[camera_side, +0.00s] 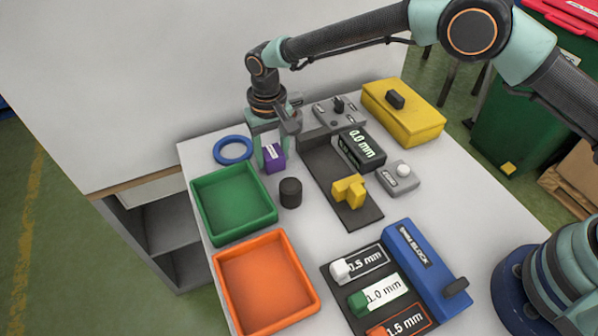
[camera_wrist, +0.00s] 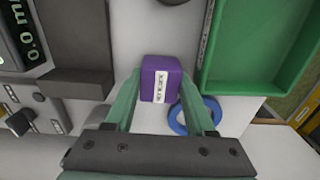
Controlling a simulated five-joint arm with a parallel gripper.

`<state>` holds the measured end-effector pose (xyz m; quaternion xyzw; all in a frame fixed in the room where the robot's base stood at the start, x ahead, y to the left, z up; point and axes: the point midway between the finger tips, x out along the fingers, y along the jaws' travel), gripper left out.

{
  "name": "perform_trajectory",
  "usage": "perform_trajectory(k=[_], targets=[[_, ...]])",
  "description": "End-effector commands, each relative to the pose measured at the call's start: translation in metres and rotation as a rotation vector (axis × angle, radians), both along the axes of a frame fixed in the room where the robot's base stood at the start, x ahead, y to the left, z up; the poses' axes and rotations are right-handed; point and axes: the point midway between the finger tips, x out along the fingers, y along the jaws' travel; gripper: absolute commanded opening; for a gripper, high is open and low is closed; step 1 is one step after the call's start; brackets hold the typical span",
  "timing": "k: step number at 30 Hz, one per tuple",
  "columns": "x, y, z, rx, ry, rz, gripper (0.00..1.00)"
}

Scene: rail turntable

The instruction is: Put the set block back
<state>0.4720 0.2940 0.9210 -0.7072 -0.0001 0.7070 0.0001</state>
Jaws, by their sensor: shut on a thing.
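A purple block (camera_side: 273,158) with a white label is between the green fingers of my gripper (camera_side: 271,155). In the wrist view the purple block (camera_wrist: 160,79) sits at the fingertips, with the gripper (camera_wrist: 163,98) shut on it. The label's lettering is too small to read. The block is near the back left of the table, above or at the tabletop; I cannot tell whether it touches. A blue ring (camera_side: 233,150) lies flat on the table just left of it. A dark base plate (camera_side: 325,173) with a yellow piece (camera_side: 348,190) on it is to its right.
A green tray (camera_side: 203,226) and an orange tray (camera_side: 222,288) stand at the left. A black cylinder (camera_side: 290,192) stands close to the block. A display (camera_side: 361,149) reads 0.0 mm. Labelled shim slots (camera_side: 365,285), a blue box (camera_side: 425,268) and a yellow box (camera_side: 405,113) are farther right.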

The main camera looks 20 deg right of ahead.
Motion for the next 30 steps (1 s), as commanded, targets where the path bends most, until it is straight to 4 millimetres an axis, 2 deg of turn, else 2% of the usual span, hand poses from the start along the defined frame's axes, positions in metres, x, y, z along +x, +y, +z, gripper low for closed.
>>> perform_trajectory(k=[8,9,10,11,23,26,30], targets=[[0.0,0.0,-0.002,0.001,-0.001,0.0,0.0],[0.0,0.0,-0.002,0.0,0.0,0.0,0.66],[0.0,0.0,-0.002,0.0,0.0,0.0,0.78],[0.0,0.0,-0.002,0.0,0.0,0.0,0.85],[0.0,0.0,0.004,0.001,-0.002,0.0,0.85],[0.001,0.001,0.016,0.002,-0.003,0.0,0.85],[0.001,0.001,0.043,0.002,-0.004,0.0,0.85]])
